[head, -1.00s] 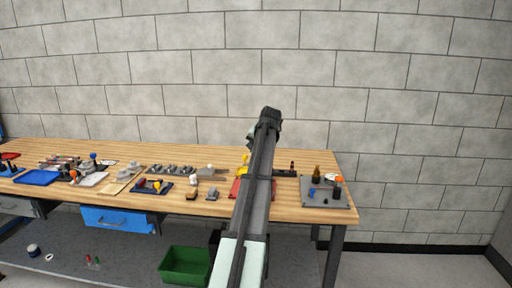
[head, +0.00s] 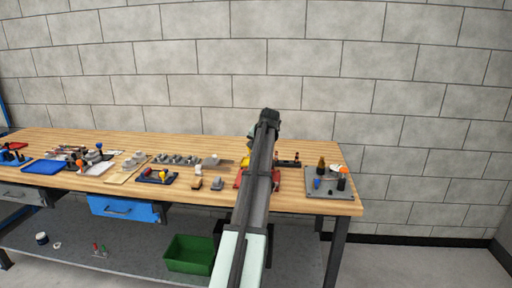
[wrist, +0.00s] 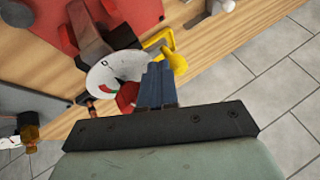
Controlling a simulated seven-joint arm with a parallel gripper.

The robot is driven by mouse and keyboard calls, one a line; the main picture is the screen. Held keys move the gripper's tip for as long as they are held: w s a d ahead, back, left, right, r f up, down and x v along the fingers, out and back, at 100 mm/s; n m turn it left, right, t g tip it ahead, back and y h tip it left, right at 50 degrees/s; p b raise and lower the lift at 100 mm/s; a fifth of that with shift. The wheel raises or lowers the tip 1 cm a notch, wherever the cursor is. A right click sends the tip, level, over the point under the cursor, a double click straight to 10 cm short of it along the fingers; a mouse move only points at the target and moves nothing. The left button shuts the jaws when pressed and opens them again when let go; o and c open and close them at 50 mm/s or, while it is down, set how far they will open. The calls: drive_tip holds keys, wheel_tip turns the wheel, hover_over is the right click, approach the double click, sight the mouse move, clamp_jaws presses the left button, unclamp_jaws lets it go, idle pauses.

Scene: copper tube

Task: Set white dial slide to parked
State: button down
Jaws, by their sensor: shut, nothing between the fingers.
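A white round dial (wrist: 112,72) with red and green marks shows in the wrist view, beside a red base plate (wrist: 140,12) and a dark block. A red piece (wrist: 126,97) shows at the dial's lower edge, partly hidden. I cannot tell which part is the slide or where it is set. My gripper (wrist: 157,70) is shut and empty, its fingertips close to the dial's right edge; I cannot tell whether they touch. In the head view my arm covers the dial and gripper; part of the red base (head: 239,180) shows beside it.
A yellow handle (wrist: 177,62) stands close to the fingertips. A grey plate (head: 325,190) with bottles and small parts sits at the bench's right end. Several fixtures fill the bench to the left. A green bin (head: 190,254) stands below.

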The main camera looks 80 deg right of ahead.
drive_tip(key=w, duration=0.8)
drive_tip(key=shift+w, duration=0.4)
drive_tip(key=shift+a+r, duration=0.1)
drive_tip(key=v, duration=1)
drive_tip(key=shift+s, duration=0.15)
